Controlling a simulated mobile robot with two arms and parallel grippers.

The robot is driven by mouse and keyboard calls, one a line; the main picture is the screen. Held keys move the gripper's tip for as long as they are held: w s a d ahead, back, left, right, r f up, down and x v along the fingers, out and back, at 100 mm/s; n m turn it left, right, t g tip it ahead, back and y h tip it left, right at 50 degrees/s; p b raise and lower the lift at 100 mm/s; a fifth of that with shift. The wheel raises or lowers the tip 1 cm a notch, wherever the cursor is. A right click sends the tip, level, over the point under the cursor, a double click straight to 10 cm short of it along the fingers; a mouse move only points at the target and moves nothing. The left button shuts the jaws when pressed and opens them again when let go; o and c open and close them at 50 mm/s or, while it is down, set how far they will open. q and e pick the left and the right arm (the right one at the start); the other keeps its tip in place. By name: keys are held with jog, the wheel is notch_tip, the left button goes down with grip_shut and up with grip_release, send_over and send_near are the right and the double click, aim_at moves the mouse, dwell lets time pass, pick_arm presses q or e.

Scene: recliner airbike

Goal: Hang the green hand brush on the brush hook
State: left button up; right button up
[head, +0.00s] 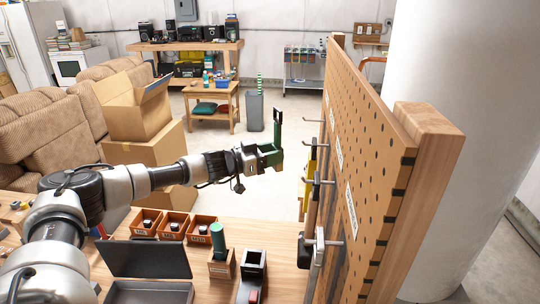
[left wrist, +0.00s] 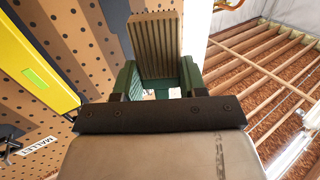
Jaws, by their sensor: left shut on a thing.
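The green hand brush (head: 278,128) stands upright in my left gripper (head: 266,157), its dark narrow end with a loop pointing up. My left gripper is shut on it, left of the pegboard (head: 362,130) and apart from it. In the left wrist view, a brown ridged block (left wrist: 156,42), perhaps the bristles, shows between green side pieces. An empty hook (head: 312,121) sticks out from the far part of the board, right of the brush. I cannot read its label. My right gripper is out of view.
A yellow tool (head: 311,168) and a mallet-like tool (head: 314,250) hang on nearer hooks. The workbench (head: 215,290) below holds orange bins (head: 174,226), an open dark case (head: 146,259) and a green bottle (head: 217,238). The air left of the board is clear.

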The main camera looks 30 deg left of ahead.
pick_arm(q)
jog(key=w+d+f+b, duration=0.1)
jog(key=w+d+b, duration=0.2)
jog(key=d, duration=0.5)
jog(key=shift+w+f, duration=0.2)
jog(key=shift+w, duration=0.3)
dwell(0.4)
dwell(0.5)
jog(key=o, duration=1)
jog(key=shift+s+a, duration=0.1)
